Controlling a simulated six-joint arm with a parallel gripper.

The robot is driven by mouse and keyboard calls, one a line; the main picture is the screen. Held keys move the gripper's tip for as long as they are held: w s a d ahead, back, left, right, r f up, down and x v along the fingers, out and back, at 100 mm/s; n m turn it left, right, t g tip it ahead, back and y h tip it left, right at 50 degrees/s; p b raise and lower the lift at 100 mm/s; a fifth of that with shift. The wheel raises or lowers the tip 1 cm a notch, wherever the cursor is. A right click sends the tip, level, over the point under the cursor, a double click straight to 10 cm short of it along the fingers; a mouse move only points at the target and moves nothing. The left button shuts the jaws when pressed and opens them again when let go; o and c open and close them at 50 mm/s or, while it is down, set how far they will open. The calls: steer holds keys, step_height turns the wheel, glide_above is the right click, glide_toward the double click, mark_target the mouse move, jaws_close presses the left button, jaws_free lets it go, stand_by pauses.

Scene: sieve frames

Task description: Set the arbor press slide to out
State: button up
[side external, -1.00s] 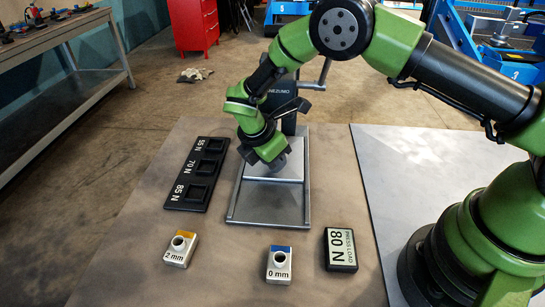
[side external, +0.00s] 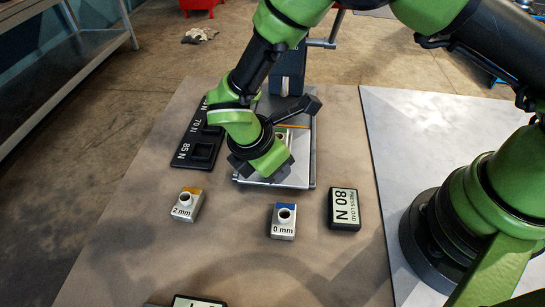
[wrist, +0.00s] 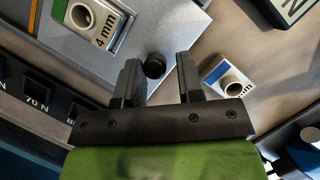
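The arbor press (side external: 287,70) stands at the back of its base, its column partly hidden by my arm. Its slide, a light grey plate (wrist: 175,25), lies at the front end of the base rails in the side view. A block marked 4 mm with a green stripe (wrist: 92,22) sits on the slide; my arm hides most of it in the side view. A dark round knob (wrist: 154,68) stands near the slide's edge. My gripper (wrist: 158,60) is open, pointing down, with the knob between its fingertips and a visible gap on the right side.
A 2 mm block (side external: 186,205) and a 0 mm block (side external: 283,222) stand in front of the press. A press load display reading 80 N (side external: 343,208) is to their right. A black panel of force buttons (side external: 197,150) lies left of the press.

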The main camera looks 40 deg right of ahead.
steer(key=shift+o, duration=0.8)
steer(key=v, duration=1)
